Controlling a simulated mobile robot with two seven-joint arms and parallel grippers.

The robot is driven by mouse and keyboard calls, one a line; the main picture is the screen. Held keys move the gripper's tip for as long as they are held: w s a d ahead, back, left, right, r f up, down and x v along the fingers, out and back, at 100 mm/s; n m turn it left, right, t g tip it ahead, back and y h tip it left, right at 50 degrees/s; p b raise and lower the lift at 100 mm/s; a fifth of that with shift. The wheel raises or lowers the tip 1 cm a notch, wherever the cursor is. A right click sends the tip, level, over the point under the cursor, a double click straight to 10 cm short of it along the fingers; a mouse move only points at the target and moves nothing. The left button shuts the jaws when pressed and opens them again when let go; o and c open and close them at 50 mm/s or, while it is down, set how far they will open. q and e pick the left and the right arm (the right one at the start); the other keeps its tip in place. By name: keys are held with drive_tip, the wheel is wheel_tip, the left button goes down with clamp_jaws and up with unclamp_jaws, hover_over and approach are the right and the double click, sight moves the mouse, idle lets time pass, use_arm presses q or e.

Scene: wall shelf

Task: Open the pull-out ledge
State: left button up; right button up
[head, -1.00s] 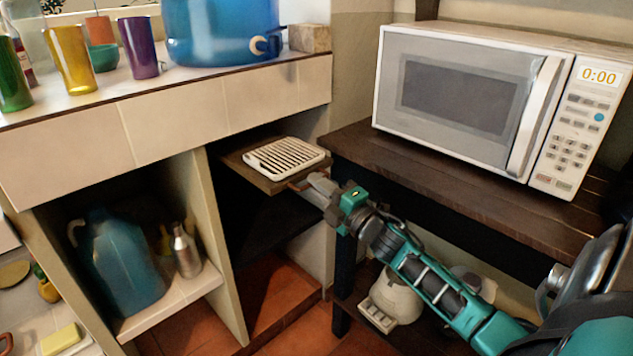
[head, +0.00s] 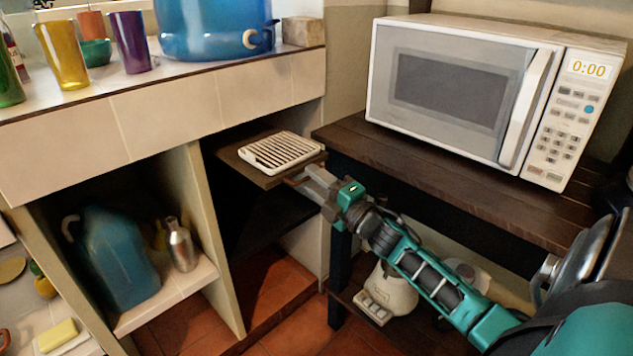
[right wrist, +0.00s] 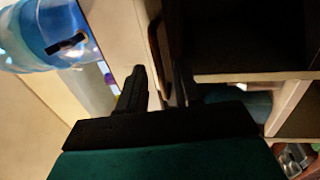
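The pull-out ledge (head: 262,181) is a brown wooden board that sticks partway out of the opening under the tiled counter. A white slatted rack (head: 280,152) lies on it. A thin reddish-brown handle (head: 296,179) is on its front edge. My right gripper (head: 309,181) is at this handle, coming from the right, with its fingers closed around it. In the right wrist view the two dark fingers (right wrist: 160,92) show with a narrow gap; the contact is dim and partly hidden. My left gripper is in neither view.
A microwave (head: 455,90) stands on a dark wooden table (head: 345,135) right of the ledge, close to my arm. A divider wall (head: 215,235) separates the ledge's bay from a cubby with a blue jug (head: 115,260). The space below the ledge looks dark and empty.

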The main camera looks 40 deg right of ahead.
use_arm(q)
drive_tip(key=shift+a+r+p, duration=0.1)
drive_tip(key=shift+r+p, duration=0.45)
drive_tip(key=shift+p, duration=0.1)
use_arm(e)
drive_tip(key=v, duration=1.3)
drive_tip(key=s+a+f+m+g, duration=0.35)
drive_tip(key=a+f+m, duration=0.4)
drive_tip(key=a, duration=0.55)
drive_tip(key=s+a+f+m+g, duration=0.2)
drive_tip(key=a+f+m+g, duration=0.5)
drive_tip(key=a, duration=0.5)
use_arm(q)
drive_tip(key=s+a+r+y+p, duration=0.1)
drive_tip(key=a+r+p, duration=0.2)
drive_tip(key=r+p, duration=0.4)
drive_tip(key=p, duration=0.5)
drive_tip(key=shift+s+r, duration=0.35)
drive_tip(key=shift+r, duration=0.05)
use_arm(e)
wheel_tip(320, 180, up, 8)
drive_tip(key=s+d+m+t, duration=0.1)
drive_tip(key=s, duration=0.1)
drive_tip(key=shift+s+r+m, duration=0.15)
drive_tip(key=shift+s+m, duration=0.05)
drive_tip(key=shift+m, duration=0.15)
